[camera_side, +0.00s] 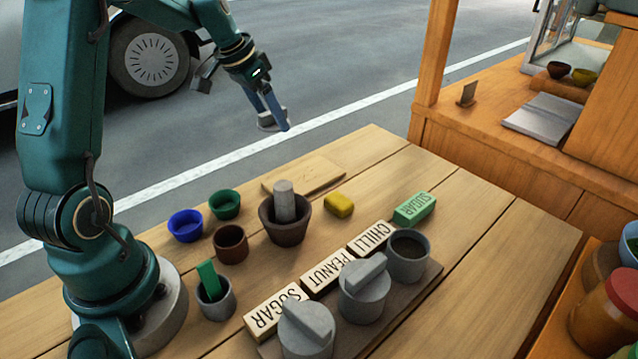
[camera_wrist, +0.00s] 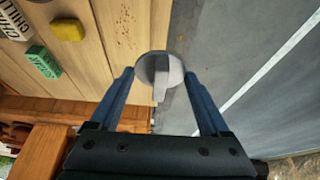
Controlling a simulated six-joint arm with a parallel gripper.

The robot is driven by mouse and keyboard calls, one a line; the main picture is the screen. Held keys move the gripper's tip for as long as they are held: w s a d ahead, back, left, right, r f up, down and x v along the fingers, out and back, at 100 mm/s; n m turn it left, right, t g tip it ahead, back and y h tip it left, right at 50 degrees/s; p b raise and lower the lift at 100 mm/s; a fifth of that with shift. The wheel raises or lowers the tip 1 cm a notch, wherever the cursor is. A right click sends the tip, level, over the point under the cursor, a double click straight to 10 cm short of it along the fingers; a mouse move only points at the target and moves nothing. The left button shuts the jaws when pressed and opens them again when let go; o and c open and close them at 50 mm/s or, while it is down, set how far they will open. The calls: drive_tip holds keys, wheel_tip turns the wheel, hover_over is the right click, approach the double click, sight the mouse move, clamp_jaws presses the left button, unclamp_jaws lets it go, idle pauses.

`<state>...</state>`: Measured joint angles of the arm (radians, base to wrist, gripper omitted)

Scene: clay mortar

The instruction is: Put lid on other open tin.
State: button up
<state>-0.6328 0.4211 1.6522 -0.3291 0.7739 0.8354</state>
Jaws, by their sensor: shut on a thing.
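My gripper (camera_side: 275,112) is raised past the table's far edge, over the road. It is shut on a grey round lid (camera_side: 268,124) with a bar handle. In the wrist view the lid (camera_wrist: 146,68) sits between the two blue fingertips (camera_wrist: 160,74). An open grey tin (camera_side: 408,268) with dark contents stands by the CHILLI label (camera_side: 370,238). The tin by the PEANUT label (camera_side: 361,303) and the tin by the SUGAR label (camera_side: 302,340) both have lids with bar handles on them.
A brown mortar with pestle (camera_side: 285,233), blue bowl (camera_side: 186,226), green bowl (camera_side: 225,204), brown cup (camera_side: 231,243) and grey cup with a green item (camera_side: 216,302) stand left of the tins.

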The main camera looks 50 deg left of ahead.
drive_tip(key=shift+s+a+r, duration=0.6)
drive_tip(key=shift+s+a, duration=0.05)
drive_tip(key=shift+a, duration=0.15)
drive_tip(key=shift+r, duration=0.25)
drive_tip(key=w+d+m+h, duration=0.1)
drive_tip(key=w+d+m, duration=0.2)
drive_tip(key=d, duration=0.6)
drive_tip(key=w+d+m+h, duration=0.1)
drive_tip(key=w+d+m, duration=0.15)
drive_tip(key=d, duration=0.75)
drive_tip(key=s+d+m+g+h, duration=0.1)
drive_tip(key=s+d+m, duration=0.15)
drive_tip(key=d, duration=0.55)
drive_tip(key=s+d+m+g+h, duration=0.1)
drive_tip(key=s+d+m, duration=0.15)
drive_tip(key=d, duration=0.65)
drive_tip(key=shift+w+a+f, duration=0.1)
drive_tip(key=shift+a+f, duration=0.05)
drive_tip(key=shift+f, duration=2.35)
drive_tip(key=shift+f, duration=0.5)
drive_tip(key=o, duration=1.2)
drive_tip(key=shift+c, duration=0.2)
